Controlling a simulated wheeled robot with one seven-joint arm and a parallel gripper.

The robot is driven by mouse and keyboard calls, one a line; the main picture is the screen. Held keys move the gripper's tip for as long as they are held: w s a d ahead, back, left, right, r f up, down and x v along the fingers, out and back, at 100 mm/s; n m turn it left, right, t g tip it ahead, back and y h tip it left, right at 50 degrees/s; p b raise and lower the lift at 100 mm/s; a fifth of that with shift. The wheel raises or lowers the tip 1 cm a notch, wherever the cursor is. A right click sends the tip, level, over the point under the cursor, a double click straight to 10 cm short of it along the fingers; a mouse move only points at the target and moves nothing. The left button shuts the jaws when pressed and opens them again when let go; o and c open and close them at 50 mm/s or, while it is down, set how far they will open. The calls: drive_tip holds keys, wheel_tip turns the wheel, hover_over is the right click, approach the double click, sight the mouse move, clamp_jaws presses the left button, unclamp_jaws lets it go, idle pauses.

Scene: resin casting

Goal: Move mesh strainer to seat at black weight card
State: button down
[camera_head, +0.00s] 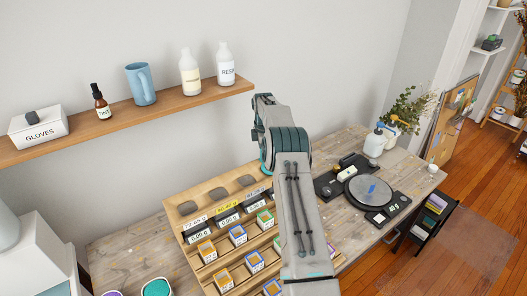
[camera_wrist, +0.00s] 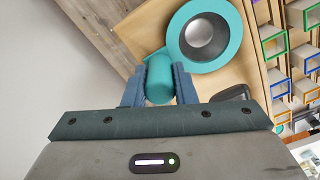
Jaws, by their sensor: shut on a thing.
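The mesh strainer (camera_wrist: 203,37) has a wide teal rim, a dark round bowl and a thick teal handle. My gripper (camera_wrist: 160,74) is shut on its handle in the wrist view, one blue finger on each side. The strainer's bowl lies beyond the fingertips, over a light wooden surface; I cannot tell whether it touches. I cannot tell which is the black weight card.
Several grey lumps (camera_head: 187,208) sit along the rack's top, with coloured boxes (camera_head: 238,236) below. A black scale (camera_head: 370,191) and white bottles (camera_head: 374,144) stand right on the table. A wall shelf (camera_head: 170,110) with bottles and a blue mug (camera_head: 140,84) hangs above.

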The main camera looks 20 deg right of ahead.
drive_tip(key=c, duration=1.1)
unclamp_jaws()
wheel_tip(320, 180, up, 14)
drive_tip(key=shift+f+p, duration=0.15)
drive_tip(key=shift+p, duration=0.15)
